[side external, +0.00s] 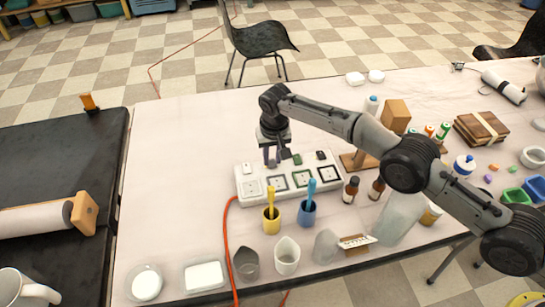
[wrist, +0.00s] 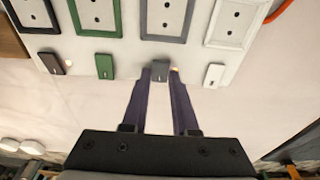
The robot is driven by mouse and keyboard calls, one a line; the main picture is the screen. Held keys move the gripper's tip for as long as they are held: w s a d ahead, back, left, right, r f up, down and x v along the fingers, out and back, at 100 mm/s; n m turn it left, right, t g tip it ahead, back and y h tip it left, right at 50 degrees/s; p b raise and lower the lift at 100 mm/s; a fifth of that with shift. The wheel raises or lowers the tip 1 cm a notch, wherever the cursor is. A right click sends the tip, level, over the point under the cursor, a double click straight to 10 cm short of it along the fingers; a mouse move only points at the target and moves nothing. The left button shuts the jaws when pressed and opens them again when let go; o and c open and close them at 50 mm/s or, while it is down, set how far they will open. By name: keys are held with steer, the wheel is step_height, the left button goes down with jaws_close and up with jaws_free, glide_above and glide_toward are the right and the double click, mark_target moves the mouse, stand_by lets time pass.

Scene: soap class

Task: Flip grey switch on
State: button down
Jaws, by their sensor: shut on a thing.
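A white power strip (side external: 262,196) lies on the table, with sockets framed in white, grey, green and black. In the wrist view, a row of matching switches runs along its edge: the grey switch (wrist: 160,70), green switch (wrist: 105,66), black switch (wrist: 51,63) and white switch (wrist: 214,75). My gripper (side external: 270,160) is over the strip's far edge. In the wrist view my gripper's fingertips (wrist: 161,74) close around the grey switch, one on each side. A small warm glow shows beside the right fingertip. The fingers partly hide the grey switch, and I cannot tell its tilt.
A yellow cup (side external: 271,225) and a blue cup (side external: 306,218) with tools stand just in front of the strip. Brown bottles (side external: 351,190) stand to its right. An orange cord (side external: 231,245) runs down from its left end. The table left of the strip is clear.

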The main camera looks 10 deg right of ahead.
mark_target(274, 170)
stand_by(0.4)
steer(key=c, duration=0.7)
jaws_free()
steer(key=r, duration=0.4)
steer(key=s+r, duration=0.1)
steer(key=r, duration=0.4)
steer(key=s+r, duration=0.1)
steer(key=r, duration=0.3)
steer(key=shift+r, duration=0.4)
